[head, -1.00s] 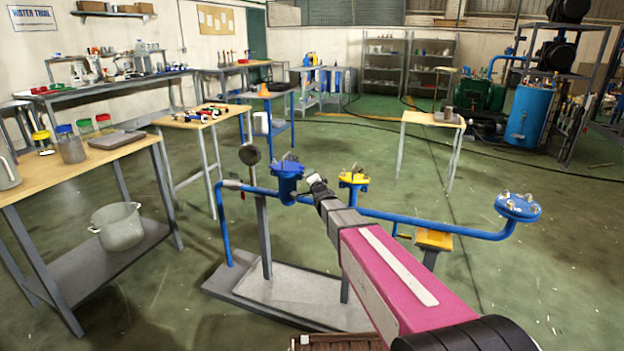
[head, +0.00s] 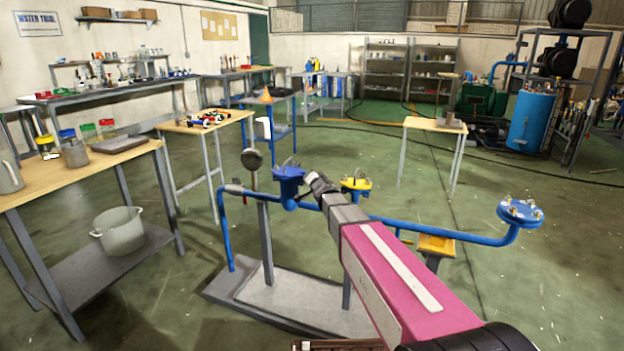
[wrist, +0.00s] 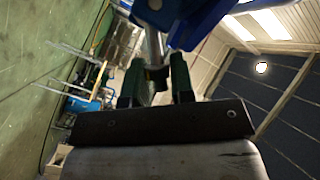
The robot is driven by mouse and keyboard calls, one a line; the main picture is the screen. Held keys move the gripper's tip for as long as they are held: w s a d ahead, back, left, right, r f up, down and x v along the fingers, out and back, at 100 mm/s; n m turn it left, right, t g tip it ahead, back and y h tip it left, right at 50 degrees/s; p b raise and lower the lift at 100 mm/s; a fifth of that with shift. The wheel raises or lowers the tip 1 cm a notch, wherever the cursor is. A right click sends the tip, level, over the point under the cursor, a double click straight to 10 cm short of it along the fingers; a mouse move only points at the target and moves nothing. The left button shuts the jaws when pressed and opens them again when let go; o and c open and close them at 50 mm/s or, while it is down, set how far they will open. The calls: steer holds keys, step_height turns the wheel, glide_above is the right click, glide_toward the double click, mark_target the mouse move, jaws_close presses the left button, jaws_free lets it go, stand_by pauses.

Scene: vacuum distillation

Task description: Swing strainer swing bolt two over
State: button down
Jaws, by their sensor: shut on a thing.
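The strainer (head: 289,185) is a blue lidded body on a blue pipe, with thin metal bolts standing at its top. My gripper (head: 317,183) reaches it from the right at lid height. In the wrist view my gripper (wrist: 156,82) has its two dark green fingers on either side of a metal swing bolt (wrist: 154,48), shut on its dark lower end as pictured. The bolt runs up to the blue strainer lug (wrist: 185,18). The head view does not show which of the bolts this is; my gripper and arm hide part of that side.
A yellow flanged fitting (head: 356,184) stands just right of my gripper. A blue flange with studs (head: 520,212) ends the pipe at the right. A round gauge (head: 252,159) stands left of the strainer. A work table (head: 110,160) is at the left; open floor surrounds the stand.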

steer(key=c, duration=1.2)
jaws_free()
steer(key=shift+f, duration=0.15)
